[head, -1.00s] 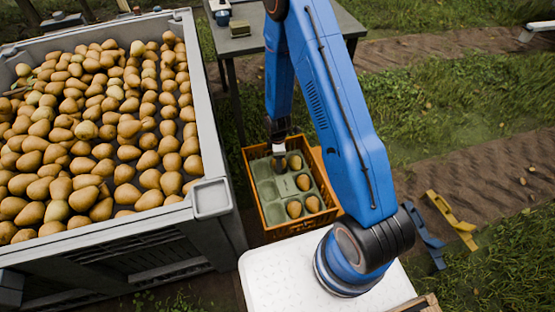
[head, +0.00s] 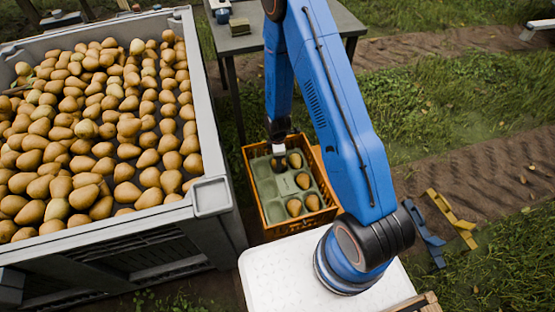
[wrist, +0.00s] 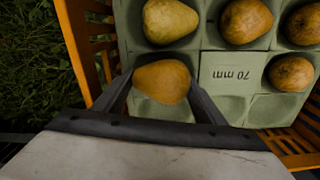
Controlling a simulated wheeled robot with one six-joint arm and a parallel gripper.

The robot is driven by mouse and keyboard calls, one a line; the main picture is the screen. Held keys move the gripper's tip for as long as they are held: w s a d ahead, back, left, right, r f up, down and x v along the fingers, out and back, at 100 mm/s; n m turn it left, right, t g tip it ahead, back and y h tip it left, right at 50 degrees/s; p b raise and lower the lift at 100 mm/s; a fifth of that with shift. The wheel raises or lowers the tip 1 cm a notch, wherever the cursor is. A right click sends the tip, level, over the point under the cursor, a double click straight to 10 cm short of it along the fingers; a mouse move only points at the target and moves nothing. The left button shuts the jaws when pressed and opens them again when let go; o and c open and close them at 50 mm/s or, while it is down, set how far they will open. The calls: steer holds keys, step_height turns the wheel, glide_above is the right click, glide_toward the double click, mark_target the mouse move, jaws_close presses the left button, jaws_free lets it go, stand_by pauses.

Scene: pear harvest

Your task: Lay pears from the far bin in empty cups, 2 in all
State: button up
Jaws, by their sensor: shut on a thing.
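My gripper (wrist: 161,88) is shut on a brown-yellow pear (wrist: 162,81), with one finger on each side of it. The held pear is at a cup of the green tray (wrist: 226,72); I cannot tell whether it touches the cup's bottom. In the head view my gripper (head: 277,160) is over the tray's left side and hides the held pear. Several other pears lie in cups, one straight above the held pear (wrist: 170,20) and one to the right (wrist: 291,74). Empty cups show at the tray's left (head: 266,188). The far bin is not clearly identifiable; a large grey bin (head: 198,120) full of pears stands left.
The tray sits in an orange slatted crate (head: 262,222). A grey table (head: 290,25) stands behind it. A white surface (head: 275,270) is in front. Yellow (head: 452,220) and blue (head: 425,235) pieces lie on the ground at right.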

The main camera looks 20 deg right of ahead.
steer(key=o, duration=1.3)
steer(key=shift+c, duration=0.2)
steer(key=shift+r, duration=0.1)
step_height(320, 180, up, 17)
steer(key=shift+r, duration=0.1)
